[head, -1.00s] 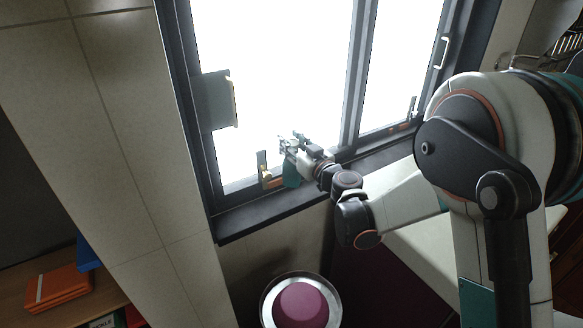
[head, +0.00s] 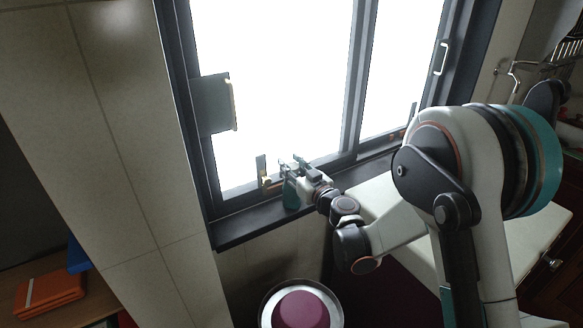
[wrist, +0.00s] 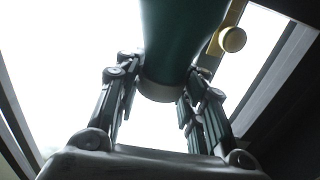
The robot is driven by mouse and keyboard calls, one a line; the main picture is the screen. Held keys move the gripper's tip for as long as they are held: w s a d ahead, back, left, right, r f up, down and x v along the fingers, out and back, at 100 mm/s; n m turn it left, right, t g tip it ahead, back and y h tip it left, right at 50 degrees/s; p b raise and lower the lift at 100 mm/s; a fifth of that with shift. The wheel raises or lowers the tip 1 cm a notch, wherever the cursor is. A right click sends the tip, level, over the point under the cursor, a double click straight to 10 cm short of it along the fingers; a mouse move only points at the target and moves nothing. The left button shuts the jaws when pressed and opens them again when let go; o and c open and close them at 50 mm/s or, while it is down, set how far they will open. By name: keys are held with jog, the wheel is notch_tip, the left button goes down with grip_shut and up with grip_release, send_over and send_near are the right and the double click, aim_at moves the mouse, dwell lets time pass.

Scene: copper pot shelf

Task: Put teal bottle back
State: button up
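The teal bottle (head: 291,194) is upright at the dark window sill (head: 240,228), beside the window's brass-coloured latch (head: 263,178). Its lower end is at the sill, but I cannot tell for certain whether it touches. My gripper (head: 287,168) is at the bottle's upper part, reaching in from the right. In the wrist view the bottle (wrist: 178,45) runs between my two fingers (wrist: 160,85), which close in on both its sides. The exact contact is partly hidden by the finger links.
The bright window stands behind the bottle, with a dark box-like piece (head: 212,104) on its left frame. A round pot with purple inside (head: 301,308) is below the sill. A pale counter (head: 385,200) lies right. The sill left of the bottle is clear.

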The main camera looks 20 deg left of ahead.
jog(key=o, duration=0.3)
jog(key=shift+o, duration=0.2)
jog(key=shift+r, duration=0.2)
jog(key=p+v, duration=0.2)
jog(key=v, duration=1)
